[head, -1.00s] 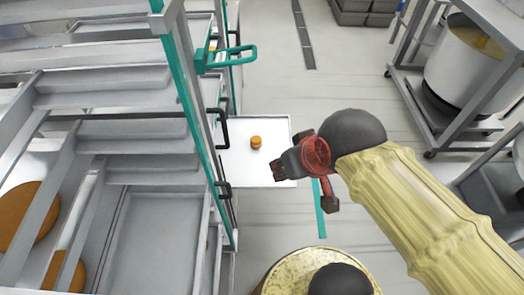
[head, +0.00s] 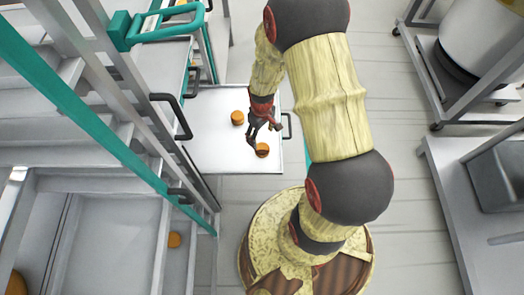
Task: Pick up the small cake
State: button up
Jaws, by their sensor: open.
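Two small round orange-brown cakes sit on a white tray (head: 205,150) in the head view. One cake (head: 237,118) is left of my gripper. The other cake (head: 262,150) is just below my gripper in the picture, partly covered by a dark finger. My gripper (head: 263,138) is open and points down over the tray, with nothing seen between its fingers. I cannot tell how high the fingertips are above the cake or whether they touch it.
A metal rack with teal posts (head: 75,95) and dark handles (head: 172,115) stands close on the left. Another round orange-brown piece (head: 174,240) lies low in the rack. Steel tables (head: 470,190) stand on the right. The floor (head: 400,200) between is clear.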

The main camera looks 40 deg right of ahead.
aim_at(262, 148)
jog(key=f, duration=0.3)
jog(key=f+b, duration=0.1)
jog(key=shift+s+d+f, duration=0.1)
jog(key=shift+s+f, duration=0.25)
jog(key=shift+f, duration=0.05)
jog(key=shift+f+b, duration=1.35)
jog(key=shift+f, duration=1.3)
jog(key=shift+r, duration=0.1)
jog(key=shift+c, duration=0.9)
jog(key=c, duration=0.7)
